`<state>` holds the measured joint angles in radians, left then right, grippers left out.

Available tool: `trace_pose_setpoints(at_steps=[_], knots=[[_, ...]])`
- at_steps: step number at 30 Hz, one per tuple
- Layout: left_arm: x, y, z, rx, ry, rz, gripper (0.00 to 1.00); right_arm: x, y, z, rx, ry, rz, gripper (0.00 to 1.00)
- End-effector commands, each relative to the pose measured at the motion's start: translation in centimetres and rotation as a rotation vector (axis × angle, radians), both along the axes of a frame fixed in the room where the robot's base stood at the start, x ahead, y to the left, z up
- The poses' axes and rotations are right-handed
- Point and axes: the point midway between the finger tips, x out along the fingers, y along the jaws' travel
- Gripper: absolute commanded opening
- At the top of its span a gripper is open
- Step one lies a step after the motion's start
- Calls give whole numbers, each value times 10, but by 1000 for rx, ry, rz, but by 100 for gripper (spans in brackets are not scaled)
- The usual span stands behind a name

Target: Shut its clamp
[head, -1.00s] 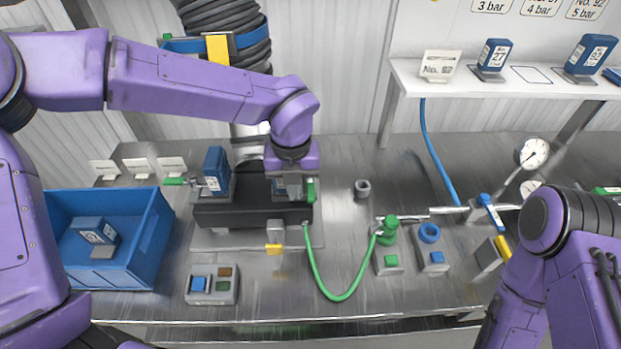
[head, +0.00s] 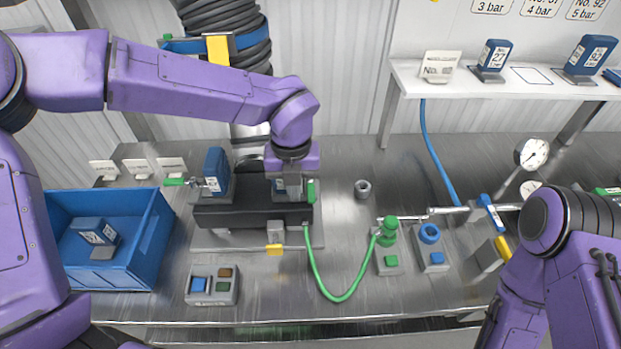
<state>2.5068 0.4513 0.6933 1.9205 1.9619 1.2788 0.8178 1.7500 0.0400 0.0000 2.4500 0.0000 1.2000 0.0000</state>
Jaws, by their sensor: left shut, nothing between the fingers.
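A black fixture block (head: 250,216) stands on a metal plate on the bench. A blue box-shaped part with a white label (head: 215,172) stands upright at its left end. A clamp with a green handle (head: 174,182) sits beside that part, its handle pointing left, about level. A second green handle (head: 311,190) stands upright at the block's right end. My left gripper (head: 288,190) points down just left of this upright handle, shut and empty. It hides much of what lies behind it, and I cannot tell whether it touches the handle. My right gripper is out of view.
A blue bin (head: 150,245) holding a blue part stands at left. A button box (head: 212,285) is in front. A green hose (head: 340,297) loops from the block to a green fitting (head: 388,232). A shelf (head: 500,88) is at upper right.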

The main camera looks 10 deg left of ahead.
Motion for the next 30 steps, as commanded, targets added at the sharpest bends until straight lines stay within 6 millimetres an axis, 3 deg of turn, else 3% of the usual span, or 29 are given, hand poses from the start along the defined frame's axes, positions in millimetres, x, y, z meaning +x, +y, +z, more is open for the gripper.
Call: trace_pose_setpoints(at_steps=[14, 24, 30], knots=[[0, 0, 0, 0, 0, 0, 0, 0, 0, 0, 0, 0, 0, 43], [6, -20, 0, 1, 0, -1, 0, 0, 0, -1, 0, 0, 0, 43], [6, -21, 0, -1, -1, 0, 0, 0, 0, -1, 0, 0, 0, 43]])
